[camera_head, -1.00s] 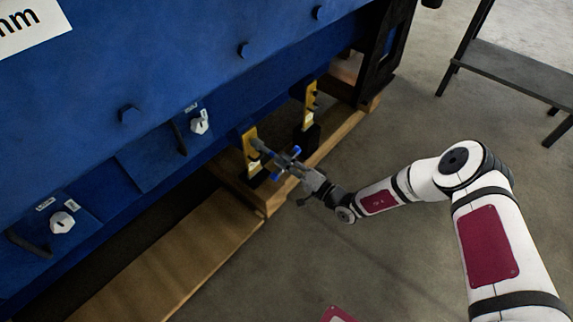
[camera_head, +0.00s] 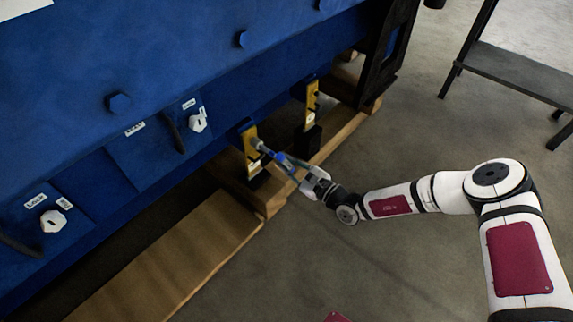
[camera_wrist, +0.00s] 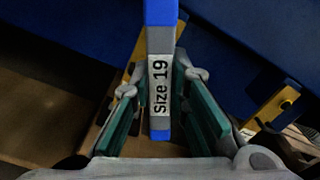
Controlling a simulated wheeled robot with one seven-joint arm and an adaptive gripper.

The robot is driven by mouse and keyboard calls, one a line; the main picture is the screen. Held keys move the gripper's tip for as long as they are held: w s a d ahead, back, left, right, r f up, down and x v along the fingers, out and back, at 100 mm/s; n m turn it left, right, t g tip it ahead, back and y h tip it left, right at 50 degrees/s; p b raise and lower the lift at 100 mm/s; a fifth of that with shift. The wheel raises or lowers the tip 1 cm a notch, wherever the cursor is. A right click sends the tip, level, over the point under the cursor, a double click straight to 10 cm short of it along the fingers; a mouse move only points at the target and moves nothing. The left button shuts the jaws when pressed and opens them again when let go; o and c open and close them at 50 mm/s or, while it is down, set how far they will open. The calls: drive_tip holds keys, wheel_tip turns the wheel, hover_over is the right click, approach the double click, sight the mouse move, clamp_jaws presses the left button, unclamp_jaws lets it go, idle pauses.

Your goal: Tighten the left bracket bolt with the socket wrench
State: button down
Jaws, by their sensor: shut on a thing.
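The socket wrench (camera_head: 279,157) has a grey head and a blue handle. Its head is at the upper part of the left yellow bracket (camera_head: 251,153), low on the blue engine. The left bracket bolt is hidden behind the wrench head. My gripper (camera_head: 308,178) is shut on the wrench handle, at its end away from the bracket. In the wrist view, the handle (camera_wrist: 160,55), labelled "Size 19", runs between the teal-padded fingers of my gripper (camera_wrist: 161,95).
A second yellow bracket (camera_head: 312,98) stands to the right; it also shows in the wrist view (camera_wrist: 274,107). A wooden pallet (camera_head: 180,255) lies under the engine (camera_head: 180,50). A dark bench (camera_head: 510,75) stands at the right. The floor between is clear.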

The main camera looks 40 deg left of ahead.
drive_tip(key=m, duration=0.4)
drive_tip(key=shift+w+b, duration=0.1)
drive_tip(key=shift+b, duration=0.25)
drive_tip(key=m, duration=0.4)
drive_tip(key=shift+b, duration=0.4)
drive_tip(key=m+b, duration=0.1)
drive_tip(key=m, duration=0.5)
drive_tip(key=shift+a+r, duration=0.1)
drive_tip(key=shift+a, duration=0.05)
